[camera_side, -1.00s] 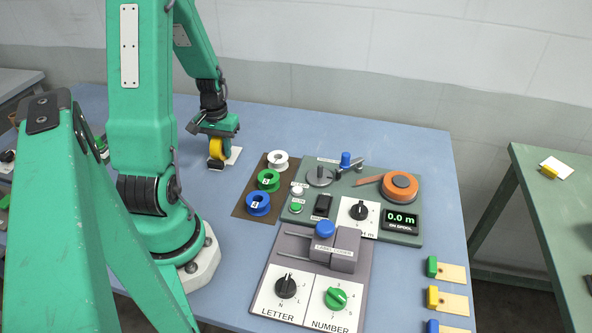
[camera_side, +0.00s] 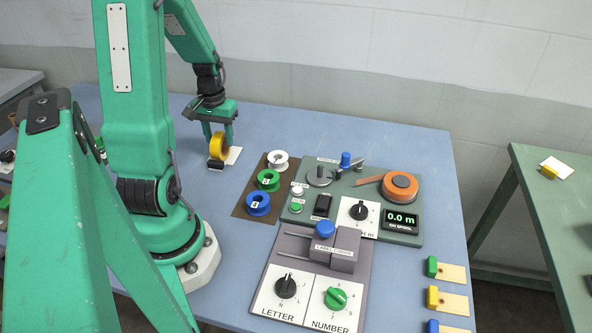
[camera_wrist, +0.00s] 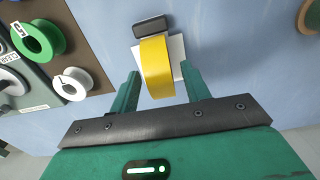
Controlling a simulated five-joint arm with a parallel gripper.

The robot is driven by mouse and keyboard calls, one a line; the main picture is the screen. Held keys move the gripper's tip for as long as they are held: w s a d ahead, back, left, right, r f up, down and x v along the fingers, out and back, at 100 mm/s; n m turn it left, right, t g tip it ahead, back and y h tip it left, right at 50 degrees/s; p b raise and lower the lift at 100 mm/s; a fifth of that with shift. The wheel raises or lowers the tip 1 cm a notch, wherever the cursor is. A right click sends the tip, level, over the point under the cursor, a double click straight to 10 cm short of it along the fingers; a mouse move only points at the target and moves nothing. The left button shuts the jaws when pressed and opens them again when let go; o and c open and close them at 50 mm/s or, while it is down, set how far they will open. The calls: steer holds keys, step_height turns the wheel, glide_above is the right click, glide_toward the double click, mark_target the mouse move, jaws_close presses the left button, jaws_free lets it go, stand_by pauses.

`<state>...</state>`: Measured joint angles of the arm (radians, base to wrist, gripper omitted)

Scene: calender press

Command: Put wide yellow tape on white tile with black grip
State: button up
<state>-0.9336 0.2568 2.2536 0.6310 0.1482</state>
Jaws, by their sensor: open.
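The wide yellow tape (camera_side: 218,146) is a ring standing on its edge over the white tile (camera_side: 235,155). The tile's black grip (camera_side: 215,165) lies at the near side of the tape. In the wrist view the yellow tape (camera_wrist: 157,70) overlaps the white tile (camera_wrist: 177,49), with the black grip (camera_wrist: 151,27) at its far end. The tape appears to rest on the tile; its underside is hidden. My gripper (camera_side: 219,138) is open above the tape, with one finger on each side of it. In the wrist view both fingers of my gripper (camera_wrist: 160,75) stand apart from the tape.
A brown mat (camera_side: 241,204) with white (camera_side: 278,161), green (camera_side: 268,180) and blue (camera_side: 258,204) spools lies to the right. Beyond it is a green control panel (camera_side: 330,210) with an orange reel (camera_side: 399,187). The blue table behind my gripper is clear.

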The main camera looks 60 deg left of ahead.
step_height(320, 180, up, 8)
steer(key=shift+r, duration=0.1)
stand_by(0.4)
steer(key=shift+w, duration=0.1)
stand_by(0.4)
steer(key=w+d+r+m+t+y, duration=0.1)
steer(key=w+d+r+m, duration=0.2)
steer(key=d, duration=0.4)
steer(key=w+d+r+m+t, duration=0.1)
steer(key=w+d+r, duration=0.1)
steer(key=d+r, duration=0.35)
steer(key=s+d+r+m+t, duration=0.1)
steer(key=d+m, duration=0.1)
steer(key=d, duration=0.5)
steer(key=s+d+r+m+t+h, duration=0.1)
steer(key=s+d+r+m+t, duration=0.1)
steer(key=d, duration=0.5)
steer(key=shift+d+m+t, duration=0.3)
steer(key=shift+d+m, duration=0.05)
steer(key=shift+m, duration=0.15)
